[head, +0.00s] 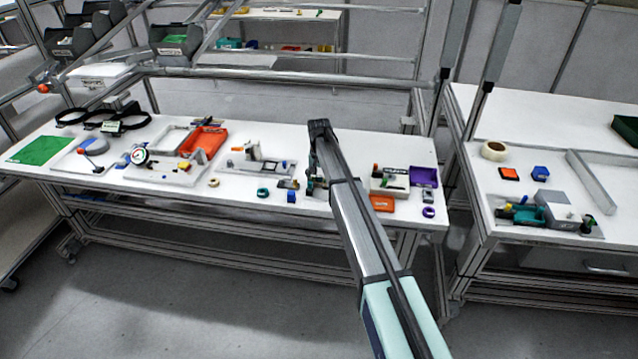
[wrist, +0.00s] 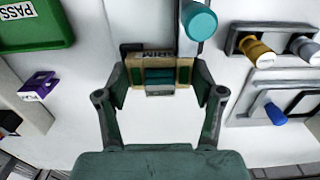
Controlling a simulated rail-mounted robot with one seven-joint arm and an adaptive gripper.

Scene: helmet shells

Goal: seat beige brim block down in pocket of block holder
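The beige brim block (wrist: 151,57), with dark lettering on its top edge, sits between the fingers of my gripper (wrist: 161,77) in the wrist view. The fingers are closed in on its two ends, with dark green pads at both sides. A dark part, perhaps the block holder (wrist: 128,47), shows just behind the block. Its pocket is hidden, and I cannot tell whether the block touches it. In the head view my gripper (head: 316,186) is low over the white table, mostly hidden by my arm; the block cannot be made out there.
A teal knob (wrist: 199,20) stands close behind the block on the right. Yellow (wrist: 257,50) and blue (wrist: 275,114) knobbed fixtures lie further right. A green PASS tray (wrist: 36,24) and a purple block (wrist: 39,86) are left. A purple tray (head: 424,176) is near the table's right end.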

